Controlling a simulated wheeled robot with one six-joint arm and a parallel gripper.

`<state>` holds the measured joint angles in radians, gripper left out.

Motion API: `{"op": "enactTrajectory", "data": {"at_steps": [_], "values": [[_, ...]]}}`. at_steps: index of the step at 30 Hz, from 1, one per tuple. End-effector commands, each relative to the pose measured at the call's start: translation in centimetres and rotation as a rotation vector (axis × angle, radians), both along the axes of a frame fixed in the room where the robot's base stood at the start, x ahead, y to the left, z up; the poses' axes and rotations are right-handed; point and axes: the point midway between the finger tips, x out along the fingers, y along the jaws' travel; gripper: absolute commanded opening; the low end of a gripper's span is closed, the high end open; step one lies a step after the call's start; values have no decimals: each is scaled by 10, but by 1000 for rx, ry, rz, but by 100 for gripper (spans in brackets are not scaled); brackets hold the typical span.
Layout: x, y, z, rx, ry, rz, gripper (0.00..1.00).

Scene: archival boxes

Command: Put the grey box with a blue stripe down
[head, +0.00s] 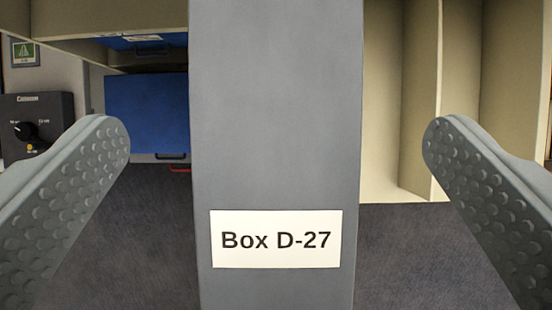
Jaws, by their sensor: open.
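A tall grey box (277,120) with a white label reading "Box D-27" (276,239) stands upright in the middle of the head view, very close. Its top and bottom run out of the picture. No blue stripe shows on the face I see. My gripper (276,145) is open, with one dimpled finger on each side of the box. A clear gap shows between each finger and the box sides, so neither finger touches it. What the box rests on is hidden.
Behind on the left are a blue box front (147,113) with a dark handle and a dark control panel with a knob (38,126). Behind on the right stands a cream shelf unit (401,100) with empty upright compartments. Dark grey floor (410,255) shows below.

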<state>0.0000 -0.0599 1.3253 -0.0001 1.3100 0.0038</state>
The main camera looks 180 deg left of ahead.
Motion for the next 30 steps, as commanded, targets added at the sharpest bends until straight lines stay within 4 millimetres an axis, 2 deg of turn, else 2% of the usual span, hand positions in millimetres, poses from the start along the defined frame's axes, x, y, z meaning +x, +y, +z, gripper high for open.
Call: {"op": "enactTrajectory", "data": {"at_steps": [10,14,23,30], "values": [[-7,0,7,0,-6,0,100],[-21,0,6,0,-47,0,100],[-87,0,-7,0,-253,1,100],[-145,0,-28,-2,-429,1,100]]}}
